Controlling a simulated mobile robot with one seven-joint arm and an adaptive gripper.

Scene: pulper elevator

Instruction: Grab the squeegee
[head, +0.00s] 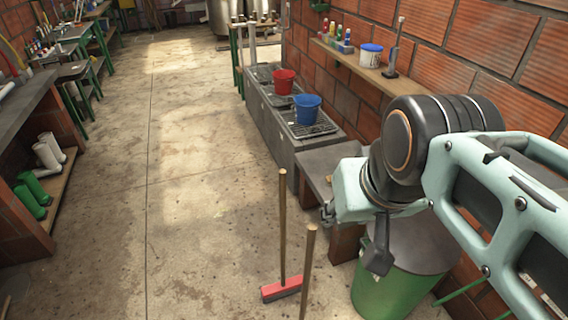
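A tool with an upright wooden handle (283,225) and a red crosswise head (281,289) stands on the floor at the lower middle of the head view. It looks like the squeegee, though a broom cannot be ruled out. A second wooden handle (308,270) rises in front of it, and its lower end is outside the picture. My arm comes in from the right. My gripper (328,213) is at its end, small and partly hidden by the wrist, to the right of the first handle and apart from it in the picture. Its fingers do not show clearly.
A green bin (380,298) with a grey lid stands below my arm. Behind it, a low grey counter (290,150) holds a red bucket (284,81) and a blue bucket (307,108). A shelved workbench (30,108) is at left. The concrete floor (180,200) between is clear.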

